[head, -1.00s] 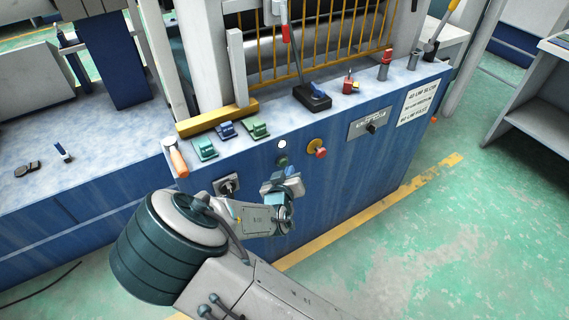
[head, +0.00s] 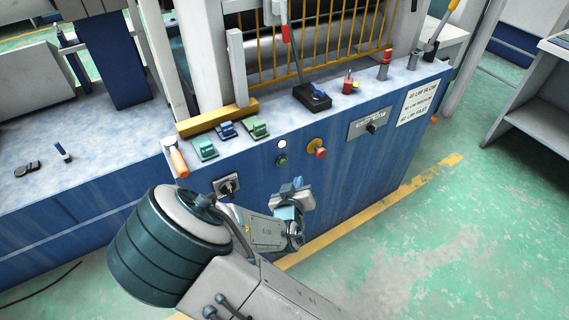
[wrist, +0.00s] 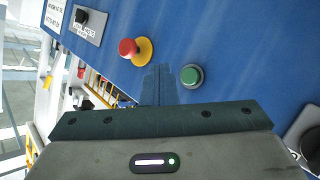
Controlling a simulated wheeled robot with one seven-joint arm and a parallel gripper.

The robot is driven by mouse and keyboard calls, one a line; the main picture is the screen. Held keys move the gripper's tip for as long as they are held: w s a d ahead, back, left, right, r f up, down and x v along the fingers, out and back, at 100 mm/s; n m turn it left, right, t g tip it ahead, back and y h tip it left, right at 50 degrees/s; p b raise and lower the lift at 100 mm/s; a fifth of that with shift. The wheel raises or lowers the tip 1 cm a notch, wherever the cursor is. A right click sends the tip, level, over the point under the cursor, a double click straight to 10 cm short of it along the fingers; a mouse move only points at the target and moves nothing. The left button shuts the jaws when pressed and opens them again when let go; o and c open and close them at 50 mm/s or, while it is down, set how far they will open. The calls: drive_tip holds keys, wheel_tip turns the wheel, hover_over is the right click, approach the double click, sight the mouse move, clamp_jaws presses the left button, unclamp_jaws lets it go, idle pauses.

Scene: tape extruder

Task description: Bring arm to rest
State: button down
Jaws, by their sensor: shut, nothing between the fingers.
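My gripper (head: 297,184) is in front of the blue front panel of the extruder (head: 345,170), below the buttons. In the wrist view its fingers (wrist: 159,85) are together with nothing between them. They point at the panel between the red emergency button (wrist: 128,48) and the green button (wrist: 191,75). I cannot tell the exact gap to the panel, but no button is touched. The green button also shows in the head view (head: 282,160), left of the red button (head: 320,152).
A black rotary switch (head: 228,186) is on the panel at left, near my arm. A selector knob (head: 371,127) and a speed label (head: 416,103) are at right. Levers and teal clamps (head: 205,149) stand on the top ledge. The green floor at right is clear.

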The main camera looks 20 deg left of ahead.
idle(0.3)
drive_tip(key=s+d+r+m+g+p, duration=0.2)
drive_tip(key=d+r+m+g+p, duration=0.6)
drive_tip(key=d+r, duration=0.45)
drive_tip(key=s+d+r+n+g+h+p, duration=0.1)
drive_tip(key=s+d+r+g+p, duration=0.2)
drive_tip(key=s+d+r, duration=1.2)
wheel_tip(320, 180, up, 4)
drive_tip(key=shift+d+f+g+h+p, duration=0.1)
drive_tip(key=shift+d+g+h+p, duration=0.25)
drive_tip(key=shift+d+p, duration=0.45)
